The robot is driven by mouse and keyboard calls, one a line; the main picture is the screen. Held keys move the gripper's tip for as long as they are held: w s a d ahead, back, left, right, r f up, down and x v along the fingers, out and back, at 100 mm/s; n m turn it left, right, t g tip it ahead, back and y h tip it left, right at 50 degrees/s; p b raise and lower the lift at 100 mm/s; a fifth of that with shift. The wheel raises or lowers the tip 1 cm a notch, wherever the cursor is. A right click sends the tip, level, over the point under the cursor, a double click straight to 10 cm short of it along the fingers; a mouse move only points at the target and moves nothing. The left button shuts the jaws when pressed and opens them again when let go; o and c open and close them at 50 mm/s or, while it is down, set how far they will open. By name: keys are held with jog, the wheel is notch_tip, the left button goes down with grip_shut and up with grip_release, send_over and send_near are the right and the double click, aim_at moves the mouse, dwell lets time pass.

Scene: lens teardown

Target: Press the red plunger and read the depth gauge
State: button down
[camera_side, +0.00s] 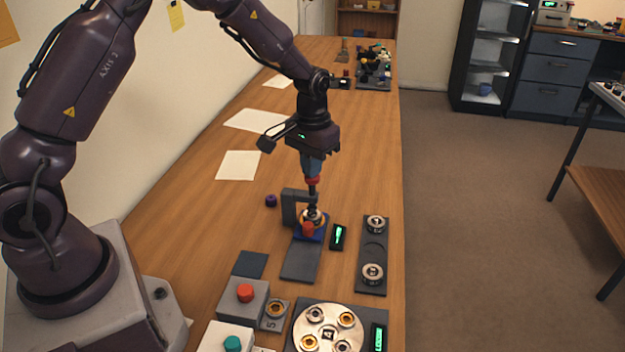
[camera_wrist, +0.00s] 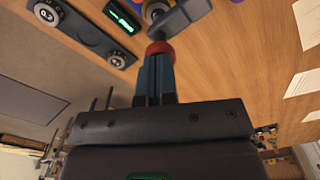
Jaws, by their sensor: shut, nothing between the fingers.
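The red plunger (camera_side: 312,181) tops a dark rod on a grey bracket (camera_side: 289,208) in the side view. My gripper (camera_side: 312,174) is shut and empty, its blue fingers pointing down onto the plunger's red cap. They appear to touch it; the exact contact is hard to tell. In the wrist view the fingertips (camera_wrist: 157,58) meet the red cap (camera_wrist: 159,47). Below the rod, a gold-and-dark ring part (camera_side: 313,215) sits on a blue base (camera_side: 314,235). The depth gauge (camera_side: 338,237) stands right of it with a lit green display, also in the wrist view (camera_wrist: 121,16); its reading is too small to tell.
A grey rack (camera_side: 374,250) with two numbered rings stands right of the gauge. Nearer are a red-button box (camera_side: 243,297), a teal-button box (camera_side: 227,338) and a round plate (camera_side: 329,315) with several rings. A purple piece (camera_side: 271,200) lies left of the bracket. Papers lie behind.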

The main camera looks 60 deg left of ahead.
notch_tip(320, 180, up, 8)
dwell(0.7)
jog(key=shift+f, duration=0.15)
jog(key=s+d+r+m+t, duration=0.1)
jog(key=s+r, duration=0.3)
jog(key=s, duration=0.4)
jog(key=s+d+r+m+t, duration=0.1)
jog(key=s+d+r+t, duration=0.1)
jog(key=s+r, duration=0.3)
jog(key=s+d+r+m+t, duration=0.1)
jog(key=s+d+r+t, duration=0.1)
jog(key=s, duration=0.9)
notch_tip(320, 180, up, 2)
jog(key=shift+d+r+t, duration=0.2)
jog(key=shift+d+t, duration=0.1)
jog(key=shift+d, duration=0.2)
